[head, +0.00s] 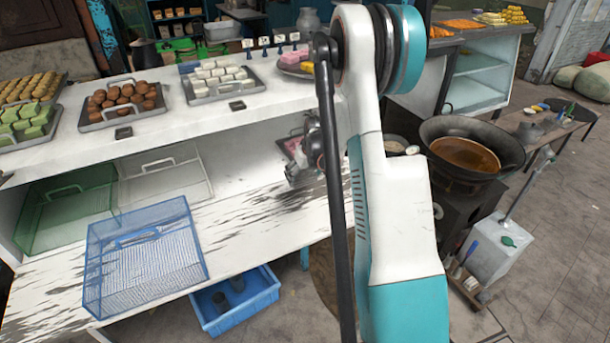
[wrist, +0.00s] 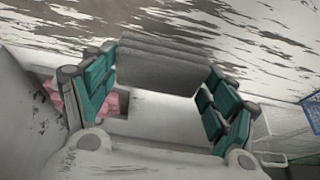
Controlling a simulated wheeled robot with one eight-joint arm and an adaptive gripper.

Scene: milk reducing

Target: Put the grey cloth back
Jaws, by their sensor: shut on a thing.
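The grey cloth (wrist: 165,62) is a folded, ridged grey block between the two teal-padded fingers of my gripper (wrist: 162,78) in the wrist view. The fingers are spread about the cloth's width and are shut on it. In the head view my gripper (head: 303,168) is at the lower shelf of the white stall, partly hidden behind my arm. The cloth cannot be made out clearly there. I cannot tell whether it touches the worn white shelf surface (wrist: 200,25).
A pink item in a tray (wrist: 62,98) lies beside my left finger. A blue wire basket (head: 145,258) and a green tray (head: 68,208) are on the lower shelf's left. Sweets trays line the upper counter (head: 200,122). A wok (head: 470,155) stands right.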

